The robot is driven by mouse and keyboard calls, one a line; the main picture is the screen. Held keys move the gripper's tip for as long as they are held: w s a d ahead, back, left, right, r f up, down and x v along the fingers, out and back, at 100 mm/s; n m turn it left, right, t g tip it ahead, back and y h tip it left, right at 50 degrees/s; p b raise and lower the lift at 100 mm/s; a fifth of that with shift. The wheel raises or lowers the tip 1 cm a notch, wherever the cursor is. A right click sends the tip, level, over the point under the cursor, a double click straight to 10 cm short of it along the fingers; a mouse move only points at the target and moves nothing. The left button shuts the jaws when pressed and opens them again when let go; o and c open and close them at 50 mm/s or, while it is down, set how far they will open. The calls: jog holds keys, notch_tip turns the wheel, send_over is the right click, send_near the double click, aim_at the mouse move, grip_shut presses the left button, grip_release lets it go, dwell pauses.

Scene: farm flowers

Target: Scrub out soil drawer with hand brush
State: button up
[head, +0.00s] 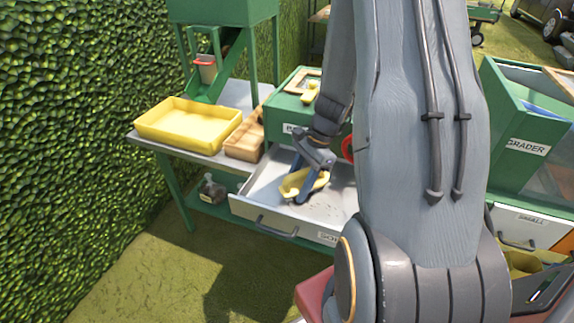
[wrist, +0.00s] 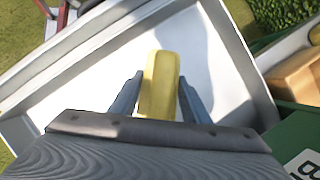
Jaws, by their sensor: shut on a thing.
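The soil drawer (head: 262,206) is pulled out from under the green-framed bench. It is light grey with a front handle, and dark specks lie on its floor toward the right. My gripper (head: 302,192) is inside the drawer, shut on the yellow hand brush (head: 290,185). In the wrist view the yellow brush (wrist: 160,82) sits between the two fingers, over the pale drawer floor (wrist: 110,60). The brush's bristles are hidden, and I cannot tell whether it touches the floor.
A yellow tray (head: 188,124) and a wooden box (head: 244,140) stand on the bench left of the drawer. A green box (head: 284,122) stands behind it. The green grader (head: 522,135) is at right, and a hedge (head: 70,120) lines the left.

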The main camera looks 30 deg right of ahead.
aim_at(292, 175)
jog(key=shift+w+a+f, duration=0.3)
jog(key=shift+w+a, duration=0.15)
jog(key=shift+w, duration=0.2)
jog(key=shift+w+a+r+p, duration=0.1)
jog(key=shift+a+r+p, duration=0.1)
jog(key=shift+r+p, duration=0.7)
jog(key=shift+r, duration=0.5)
jog(key=shift+s+r+p, duration=0.2)
jog(key=shift+r+p, duration=0.1)
jog(key=shift+p, duration=0.05)
jog(key=shift+w+d+r+p, duration=0.1)
jog(key=shift+d+r+p, duration=0.05)
jog(key=shift+r+p, duration=0.2)
notch_tip(292, 175, up, 4)
jog(key=p, duration=0.3)
jog(key=shift+r+p, duration=0.15)
jog(key=shift+p, duration=0.15)
